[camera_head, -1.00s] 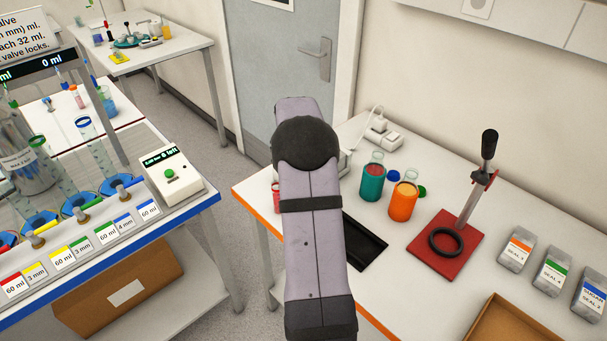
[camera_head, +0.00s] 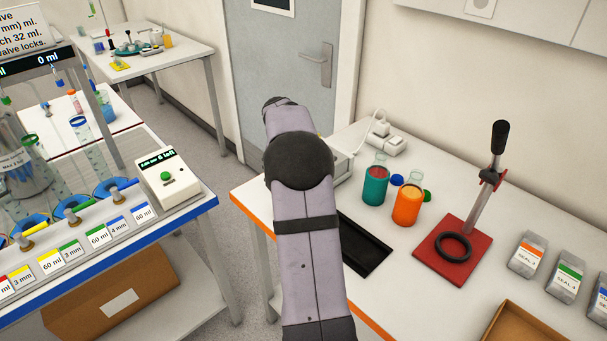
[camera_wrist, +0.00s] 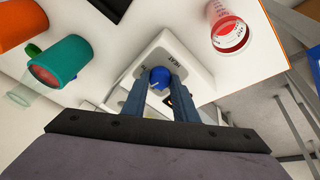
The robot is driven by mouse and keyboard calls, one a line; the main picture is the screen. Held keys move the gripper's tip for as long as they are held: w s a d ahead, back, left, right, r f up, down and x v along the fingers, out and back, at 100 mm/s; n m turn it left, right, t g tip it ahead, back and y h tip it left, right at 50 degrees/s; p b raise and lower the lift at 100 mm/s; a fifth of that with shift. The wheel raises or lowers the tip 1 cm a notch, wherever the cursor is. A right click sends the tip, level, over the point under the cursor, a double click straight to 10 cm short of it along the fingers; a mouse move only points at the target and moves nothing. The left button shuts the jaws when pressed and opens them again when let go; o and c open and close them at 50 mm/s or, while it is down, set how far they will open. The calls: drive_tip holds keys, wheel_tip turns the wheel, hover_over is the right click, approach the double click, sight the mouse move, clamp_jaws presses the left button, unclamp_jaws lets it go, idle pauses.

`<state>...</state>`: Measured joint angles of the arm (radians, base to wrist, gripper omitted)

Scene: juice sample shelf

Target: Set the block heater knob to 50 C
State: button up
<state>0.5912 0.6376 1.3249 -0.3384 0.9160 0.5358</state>
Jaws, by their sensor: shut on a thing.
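The block heater (camera_wrist: 187,52) is a white box with a HEAT label in the wrist view. Its blue knob (camera_wrist: 159,76) sits between the fingertips of my gripper (camera_wrist: 160,85), which is shut on it. The knob's pointer and scale cannot be read, so its setting is unclear. In the head view only a pale side of the heater (camera_head: 343,167) shows past my arm; the knob and my gripper are hidden there.
A clear cup of red liquid (camera_wrist: 230,35) stands close beside the heater. A teal container (camera_head: 375,186) and an orange container (camera_head: 407,204) stand on the table near a black tray (camera_head: 362,245). A red-based press (camera_head: 453,250) stands farther right.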

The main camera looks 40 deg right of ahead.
idle(0.4)
drive_tip(key=o, duration=1.1)
drive_tip(key=shift+c, duration=0.2)
drive_tip(key=shift+r, duration=0.1)
drive_tip(key=b+v, duration=0.1)
drive_tip(key=v, duration=0.6)
drive_tip(key=shift+b, duration=0.3)
drive_tip(key=shift+a+r, duration=0.1)
